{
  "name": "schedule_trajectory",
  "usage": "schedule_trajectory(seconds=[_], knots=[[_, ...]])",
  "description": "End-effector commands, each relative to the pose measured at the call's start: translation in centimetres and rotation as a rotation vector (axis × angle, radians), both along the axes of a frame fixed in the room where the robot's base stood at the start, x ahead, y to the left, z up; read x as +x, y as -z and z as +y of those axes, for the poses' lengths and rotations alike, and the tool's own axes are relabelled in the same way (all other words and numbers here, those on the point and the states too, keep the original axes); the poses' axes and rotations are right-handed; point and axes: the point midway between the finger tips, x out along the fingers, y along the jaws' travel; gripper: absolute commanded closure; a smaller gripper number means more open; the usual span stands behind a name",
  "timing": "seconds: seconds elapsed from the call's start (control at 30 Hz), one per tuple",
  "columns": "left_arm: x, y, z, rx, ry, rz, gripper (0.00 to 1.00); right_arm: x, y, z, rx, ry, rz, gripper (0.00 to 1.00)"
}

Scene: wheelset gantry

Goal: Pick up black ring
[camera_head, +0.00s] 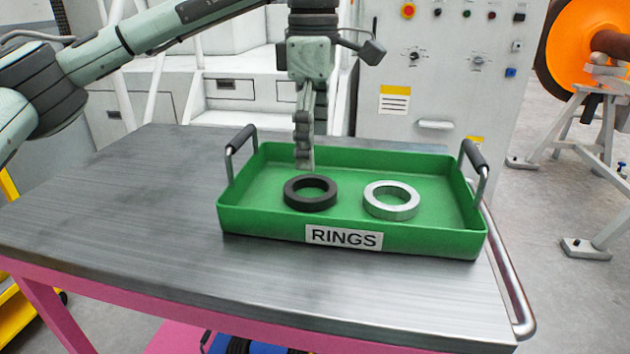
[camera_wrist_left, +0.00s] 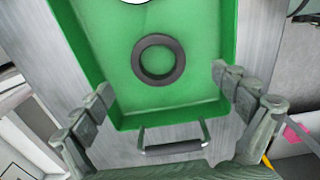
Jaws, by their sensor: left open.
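The black ring (camera_head: 310,193) lies flat in the left part of the green tray (camera_head: 350,238), which is labelled RINGS. My left gripper (camera_head: 304,166) points down above the tray, over the far side of the black ring. In the left wrist view the black ring (camera_wrist_left: 180,60) lies beyond the spread fingers of my left gripper (camera_wrist_left: 160,100), with nothing between them. The gripper is open and empty. My right gripper is not in view.
A silver ring (camera_head: 391,200) lies in the tray to the right of the black ring. The tray has upright handles (camera_head: 240,139) at both ends. It stands on a grey table (camera_head: 120,215) whose left part is clear. A control cabinet (camera_head: 440,80) stands behind.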

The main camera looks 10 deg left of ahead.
Motion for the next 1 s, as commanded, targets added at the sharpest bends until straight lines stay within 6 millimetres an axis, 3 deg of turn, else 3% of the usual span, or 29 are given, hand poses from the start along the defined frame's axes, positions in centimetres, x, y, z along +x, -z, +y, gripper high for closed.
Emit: schedule_trajectory(seconds=[0.17, 0.43, 0.77, 1.0], knots=[[0.1, 2.1, 0.2, 0.001, -0.001, 0.004, 0.03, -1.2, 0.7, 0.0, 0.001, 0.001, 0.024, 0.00], [0.6, 5.9, 0.6, 0.001, 0.000, 0.003, 0.03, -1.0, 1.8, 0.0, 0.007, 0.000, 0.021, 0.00], [0.6, 6.7, 0.6, 0.001, -0.001, 0.001, 0.03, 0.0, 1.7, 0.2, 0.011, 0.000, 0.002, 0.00], [0.7, 6.7, 0.6, 0.000, -0.001, 0.001, 0.32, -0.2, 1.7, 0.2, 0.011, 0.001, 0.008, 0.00]])
